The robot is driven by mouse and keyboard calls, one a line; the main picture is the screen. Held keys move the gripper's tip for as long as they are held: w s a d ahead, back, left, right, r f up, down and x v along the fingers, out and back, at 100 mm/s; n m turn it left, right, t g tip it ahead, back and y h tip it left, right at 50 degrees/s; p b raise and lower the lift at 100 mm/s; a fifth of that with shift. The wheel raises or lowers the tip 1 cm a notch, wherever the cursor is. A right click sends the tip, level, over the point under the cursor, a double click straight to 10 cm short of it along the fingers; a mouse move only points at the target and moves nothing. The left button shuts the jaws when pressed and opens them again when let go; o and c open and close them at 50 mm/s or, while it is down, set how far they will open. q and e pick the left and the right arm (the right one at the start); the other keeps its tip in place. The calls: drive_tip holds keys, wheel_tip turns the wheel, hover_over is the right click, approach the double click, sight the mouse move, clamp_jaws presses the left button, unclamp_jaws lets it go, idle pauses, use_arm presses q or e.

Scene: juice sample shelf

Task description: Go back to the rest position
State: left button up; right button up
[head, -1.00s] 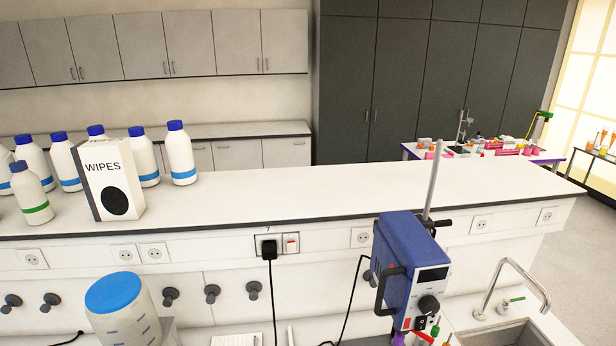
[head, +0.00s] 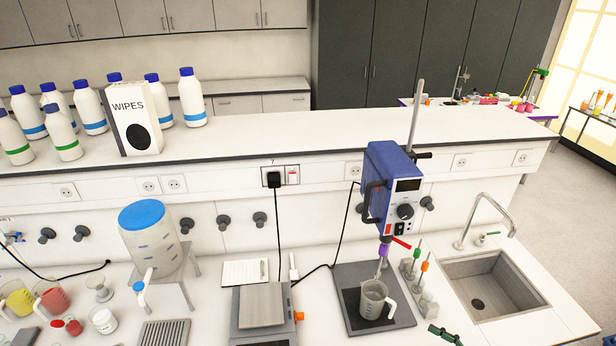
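Neither of my grippers nor my arms can be made out in the head view. The lab bench (head: 215,315) lies in front of me. On it stand a blue overhead stirrer (head: 393,180) and, below it on a dark base plate, a clear beaker (head: 373,298) with a handle. A balance (head: 262,305) stands left of the stirrer. A small dark green item (head: 445,335) shows at the bottom edge, partly cut off; I cannot tell what it is.
A blue-lidded container with a tap (head: 152,240) stands on a metal stand. Beakers of yellow (head: 18,299) and red (head: 50,299) liquid are at far left. A sink (head: 495,285) is at right. White bottles and a wipes box (head: 131,120) stand on the raised shelf.

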drive_tip(key=s+a+f+n+g+h, duration=0.3)
drive_tip(key=s+f+n, duration=0.3)
drive_tip(key=f+n, duration=0.25)
drive_tip(key=s+a+f+n+g+h, duration=0.35)
drive_tip(key=s+f+n, duration=0.3)
drive_tip(key=f, duration=0.35)
drive_tip(key=s+d+r+n+h, duration=0.2)
drive_tip(key=s+d+n+h, duration=0.6)
drive_tip(key=n, duration=0.3)
wheel_tip(320, 180, down, 34)
drive_tip(key=s+g+b, duration=0.1)
drive_tip(key=g+b, duration=0.1)
drive_tip(key=b, duration=0.3)
use_arm(q)
wheel_tip(320, 180, down, 10)
drive_tip(key=s+b, duration=0.1)
drive_tip(key=b, duration=0.4)
use_arm(e)
drive_tip(key=s+f+n+g, duration=0.1)
drive_tip(key=s+f, duration=1.9)
drive_tip(key=f, duration=0.4)
drive_tip(key=shift+s+a, duration=0.15)
drive_tip(key=shift+a, duration=0.1)
